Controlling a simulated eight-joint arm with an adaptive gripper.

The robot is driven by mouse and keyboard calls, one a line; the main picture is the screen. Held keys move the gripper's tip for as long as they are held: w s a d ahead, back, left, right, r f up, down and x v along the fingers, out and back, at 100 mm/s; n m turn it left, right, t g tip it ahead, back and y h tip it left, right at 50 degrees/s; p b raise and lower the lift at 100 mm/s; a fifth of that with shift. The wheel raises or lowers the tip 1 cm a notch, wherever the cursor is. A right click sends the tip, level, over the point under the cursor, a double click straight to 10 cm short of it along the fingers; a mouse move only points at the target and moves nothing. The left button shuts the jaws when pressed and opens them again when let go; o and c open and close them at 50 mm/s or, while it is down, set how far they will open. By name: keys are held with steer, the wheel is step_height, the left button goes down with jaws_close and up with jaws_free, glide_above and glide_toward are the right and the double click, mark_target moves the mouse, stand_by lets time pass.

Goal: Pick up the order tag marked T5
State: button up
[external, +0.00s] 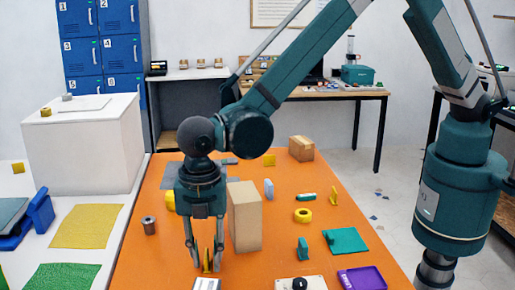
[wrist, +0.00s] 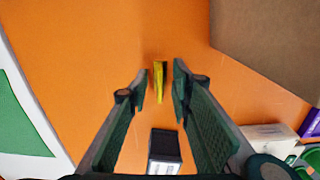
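A thin yellow tag-like piece (external: 207,262) stands on the orange table below my gripper (external: 207,258). In the wrist view the yellow piece (wrist: 158,82) lies between my two fingertips (wrist: 160,76), with a gap on both sides. My gripper points down and is open; nothing is held. No T5 marking is readable on the yellow piece in either view, so I cannot tell whether it is the T5 tag. Another upright yellow piece (external: 334,196) stands at the right of the table.
A tall cardboard box (external: 245,218) stands close to the right of my gripper. A dark block with a white label (wrist: 165,150) sits near the fingers.

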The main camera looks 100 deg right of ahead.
mark_target(206, 253)
steer(key=shift+c, duration=0.2)
jaws_close()
stand_by(0.3)
steer(key=shift+r+p, duration=0.45)
steer(key=shift+r, duration=4.55)
